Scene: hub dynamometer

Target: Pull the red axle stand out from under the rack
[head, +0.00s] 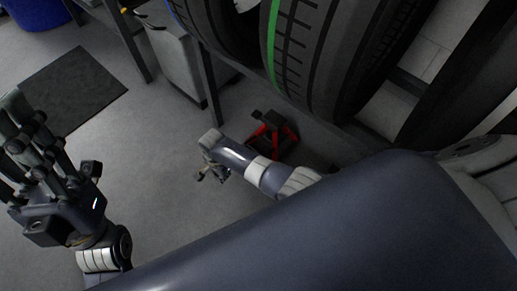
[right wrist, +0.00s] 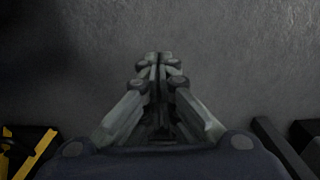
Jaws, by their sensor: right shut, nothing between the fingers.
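The red axle stand (head: 287,140) stands on the floor beneath the tyre rack in the head view, with a dark top. My right forearm passes just in front of it and hides part of its lower side. My right gripper (head: 208,174) is to the left of the stand, apart from it, low over the floor. In the right wrist view its fingers (right wrist: 158,62) are shut together with nothing between them, over bare grey floor. My left gripper (head: 14,122) is at the left of the head view, open and empty, far from the stand.
Large tyres (head: 340,50), one with a green stripe, sit on the rack above the stand. A rack leg (head: 209,88) stands left of it. A grey cabinet (head: 175,60), dark mat (head: 68,90) and blue bin (head: 35,12) are further left. A yellow-black thing (right wrist: 28,150) shows in the right wrist view.

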